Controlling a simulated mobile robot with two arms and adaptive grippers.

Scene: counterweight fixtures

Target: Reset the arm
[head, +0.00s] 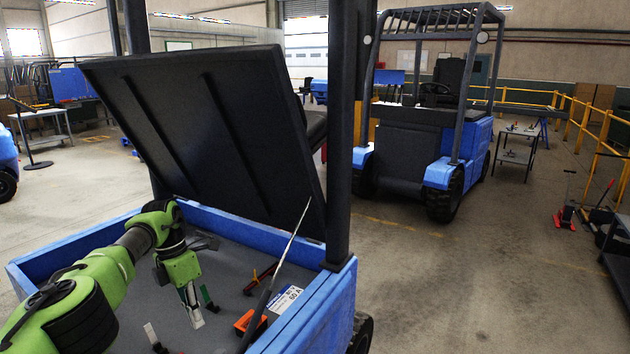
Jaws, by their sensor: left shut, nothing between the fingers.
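My left arm, green and black, comes in from the lower left and reaches over the open blue compartment (262,236) of a forklift. My left gripper (194,312) points down inside it, shut and empty. A thin prop rod (290,245) runs from the compartment's right side up to the raised black lid (205,120). A small green-handled object (208,298) lies right beside the gripper.
In the compartment lie an orange item (250,322), a labelled box (285,302) and a red-and-black tool (262,277). A dark post (341,130) rises at the right corner.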

